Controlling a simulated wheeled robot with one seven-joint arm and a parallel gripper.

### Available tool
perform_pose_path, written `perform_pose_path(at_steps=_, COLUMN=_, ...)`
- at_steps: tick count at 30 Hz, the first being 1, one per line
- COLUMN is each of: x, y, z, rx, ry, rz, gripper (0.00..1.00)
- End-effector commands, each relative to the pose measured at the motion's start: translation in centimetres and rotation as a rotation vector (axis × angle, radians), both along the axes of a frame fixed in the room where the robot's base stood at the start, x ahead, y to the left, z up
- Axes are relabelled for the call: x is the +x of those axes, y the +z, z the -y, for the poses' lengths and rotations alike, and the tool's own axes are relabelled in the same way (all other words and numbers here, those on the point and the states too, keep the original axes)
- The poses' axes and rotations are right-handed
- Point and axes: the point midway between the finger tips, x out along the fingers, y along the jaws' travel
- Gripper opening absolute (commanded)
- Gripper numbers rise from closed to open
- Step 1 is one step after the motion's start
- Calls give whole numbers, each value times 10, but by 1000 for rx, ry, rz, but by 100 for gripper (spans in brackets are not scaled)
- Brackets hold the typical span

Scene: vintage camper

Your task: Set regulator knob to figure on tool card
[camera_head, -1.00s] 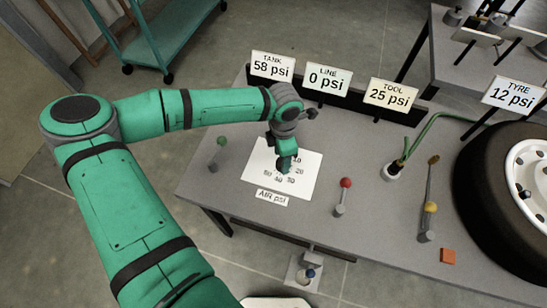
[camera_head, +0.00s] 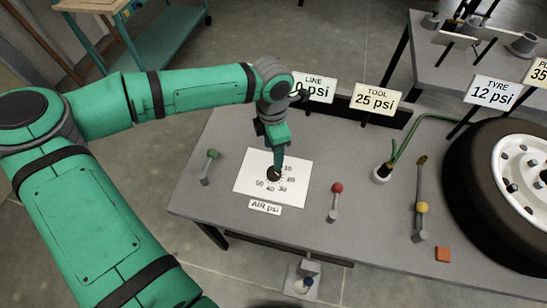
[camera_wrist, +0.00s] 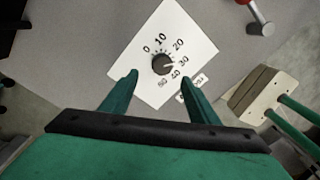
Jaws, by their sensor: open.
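The round black regulator knob (camera_wrist: 162,64) sits on a white dial sheet (camera_wrist: 185,30) marked 0 to 50 in the wrist view. Its pointer is too small to read surely. In the head view the knob (camera_head: 274,173) is partly hidden by my gripper. The TOOL card (camera_head: 376,99) reads 25 psi. My gripper (camera_head: 277,160) is just above the knob, pointing down. In the wrist view my gripper (camera_wrist: 158,82) is open, its green fingers spread to either side below the knob, with nothing between them.
The LINE card (camera_head: 318,88) reads 0 psi and is partly covered by my arm. The TYRE card (camera_head: 494,91) reads 12 psi. A green-topped lever (camera_head: 209,163) and a red-topped lever (camera_head: 336,192) flank the dial. A wheel (camera_head: 510,180) stands at right.

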Motion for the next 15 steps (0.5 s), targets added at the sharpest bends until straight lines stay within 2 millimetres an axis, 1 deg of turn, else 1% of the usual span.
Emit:
perform_pose_path(at_steps=1, x=1, y=5, z=-1, rx=1, ry=2, rz=1, gripper=55)
perform_pose_path(at_steps=5, x=1, y=11, z=-3, rx=1, ry=3, rz=1, gripper=55)
perform_pose_path(at_steps=15, x=0, y=11, z=0, rx=-4, ry=1, rz=-2, gripper=55)
